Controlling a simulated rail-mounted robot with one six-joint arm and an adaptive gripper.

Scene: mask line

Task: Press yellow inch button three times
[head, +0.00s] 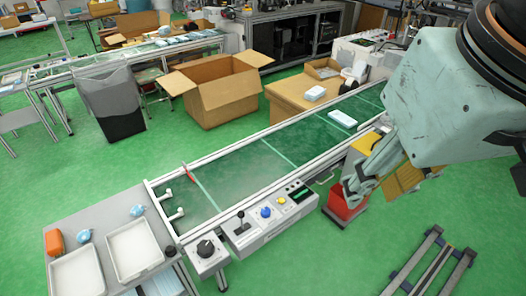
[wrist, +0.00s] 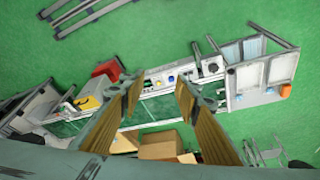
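The yellow inch button (head: 281,201) sits on the white control panel (head: 262,231) at the front side of the conveyor. A blue button (head: 266,212) is to its left and a small dark display (head: 299,193) to its right. In the wrist view the panel lies small and far below, with the yellow button (wrist: 158,84) seen between the fingers. My gripper (head: 378,184) is to the right of the panel in the head view, apart from it. Its two tan-padded fingers are spread with nothing between them in the wrist view (wrist: 158,90).
The green conveyor (head: 245,170) carries a white pack (head: 342,118). A lever (head: 240,219) and black knob (head: 206,247) are left of the buttons. A red bin (head: 343,205) stands near my gripper. The floor before the panel is clear; a metal frame (head: 430,262) lies right.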

